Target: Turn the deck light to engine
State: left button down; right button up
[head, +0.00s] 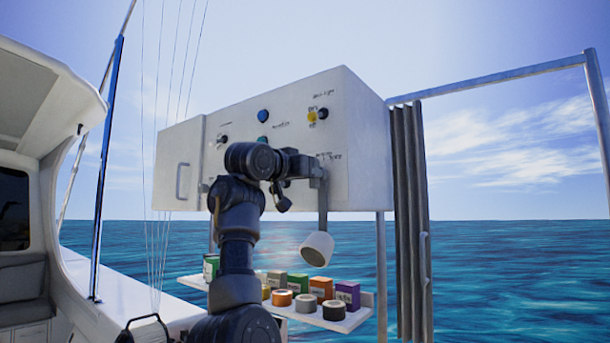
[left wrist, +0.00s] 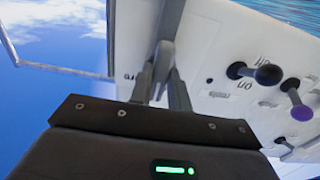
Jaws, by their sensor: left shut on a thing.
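The deck light has a white lamp head (head: 317,249) hanging at the lower end of a grey stem (head: 322,205), in front of the lower right part of the white panel box (head: 358,130). The lamp head is tilted, its pale round face turned down and left. My left gripper (head: 318,172) is at the upper part of the stem, shut on it. In the left wrist view, my left gripper's fingers (left wrist: 163,85) close around the grey stem (left wrist: 171,18). The lamp head is out of that view. My right gripper is not in view.
The box carries a yellow knob (head: 312,116), a blue knob (head: 263,115) and small labels. Dark-ended levers (left wrist: 268,75) show in the left wrist view. A white shelf (head: 345,321) with tape rolls and small boxes is below. A grey folded curtain (head: 411,210) hangs at right.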

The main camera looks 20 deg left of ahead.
pick_arm(q)
jog(key=c, duration=1.3)
grip_release()
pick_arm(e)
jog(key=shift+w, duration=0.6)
pick_arm(q)
jog(key=shift+s, duration=0.1)
jog(key=b+v, duration=0.6)
jog(key=v, duration=0.4)
jog(key=shift+s+b, duration=0.35)
jog(key=shift+b, duration=0.05)
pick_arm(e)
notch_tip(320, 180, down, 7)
pick_arm(q)
jog(key=shift+a, duration=0.1)
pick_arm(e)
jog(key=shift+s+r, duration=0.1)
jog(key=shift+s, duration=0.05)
